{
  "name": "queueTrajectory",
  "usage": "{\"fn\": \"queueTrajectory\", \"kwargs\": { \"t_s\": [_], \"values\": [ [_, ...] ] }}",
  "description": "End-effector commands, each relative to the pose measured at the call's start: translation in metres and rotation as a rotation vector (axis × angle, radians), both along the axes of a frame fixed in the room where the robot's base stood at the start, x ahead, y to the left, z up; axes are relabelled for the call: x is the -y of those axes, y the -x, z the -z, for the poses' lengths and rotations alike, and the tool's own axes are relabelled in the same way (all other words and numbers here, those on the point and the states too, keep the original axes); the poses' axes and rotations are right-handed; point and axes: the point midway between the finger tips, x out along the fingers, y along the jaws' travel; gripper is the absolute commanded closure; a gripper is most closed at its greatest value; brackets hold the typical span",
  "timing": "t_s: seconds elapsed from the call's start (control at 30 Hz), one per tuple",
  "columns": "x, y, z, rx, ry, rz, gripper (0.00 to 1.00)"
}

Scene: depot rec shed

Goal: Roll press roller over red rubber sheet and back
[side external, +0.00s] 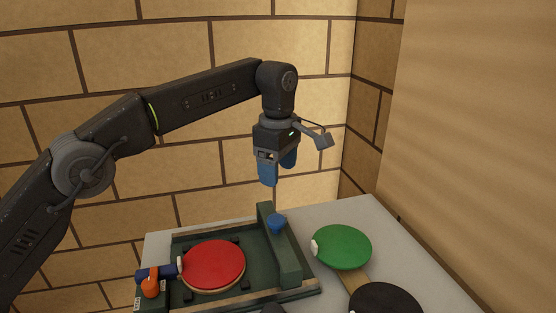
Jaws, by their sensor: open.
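The red rubber sheet (213,265) is a red round face, lying flat on what looks like a paddle in the dark green press bed (190,244). A green bar (286,262) with a blue knob (277,222) on top stands across the bed, to the right of the red sheet; it appears to be the press roller. My gripper (279,174) has blue fingers pointing down. It is open and empty, in the air above the blue knob and clear of it. The underside of the bar is hidden.
An orange clamp-like part (151,283) and a dark blue handle sit at the bed's left end. A green paddle (342,246) and a black round paddle (386,299) lie on the grey table (345,211) to the right. Brick walls stand behind.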

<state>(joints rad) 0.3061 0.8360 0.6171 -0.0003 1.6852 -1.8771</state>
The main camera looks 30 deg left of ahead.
Motion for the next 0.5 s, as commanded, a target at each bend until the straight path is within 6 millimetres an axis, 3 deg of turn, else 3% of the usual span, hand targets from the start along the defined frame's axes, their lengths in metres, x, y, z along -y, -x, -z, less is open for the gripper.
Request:
{"fn": "queueTrajectory", "kwargs": {
  "t_s": [0.2,0.5],
  "values": [
    [0.000,0.000,-0.013,0.000,0.000,0.000,0.31],
    [0.000,0.001,-0.015,0.000,0.000,0.000,0.31]
  ]
}}
